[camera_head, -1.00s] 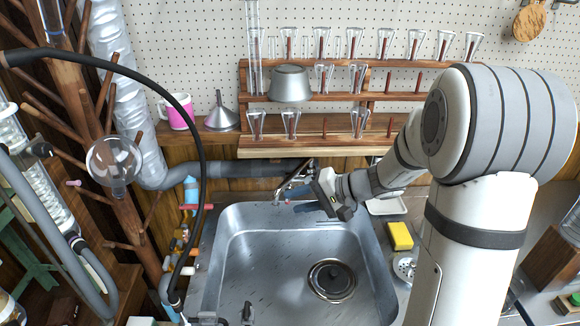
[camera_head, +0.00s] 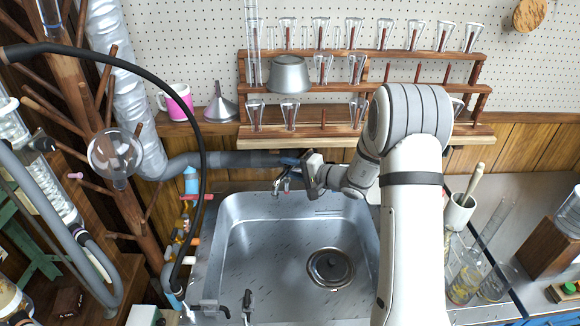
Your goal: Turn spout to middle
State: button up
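The metal tap with its spout (camera_head: 281,185) is at the back rim of the sink (camera_head: 226,240), left of my gripper. Its outlet hangs near the back edge of the basin. My gripper (camera_head: 290,163) is just above and to the right of the spout, pointing left. Its fingers are small, seen from the side and partly hidden by the gripper body, so I cannot tell whether they are open or touch the tap. The tap's upper part is partly covered by the gripper.
A wooden rack (camera_head: 390,133) with glassware stands behind the sink. A grey pipe (camera_head: 222,160) runs behind the tap. A black hose (camera_head: 203,150) arches at left. A white pot (camera_head: 459,212) and glass vessels stand at right. The basin is empty apart from its drain (camera_head: 331,268).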

jog(key=shift+w+a, duration=0.1)
jog(key=shift+a, duration=0.05)
jog(key=shift+c, duration=0.3)
grip_shut()
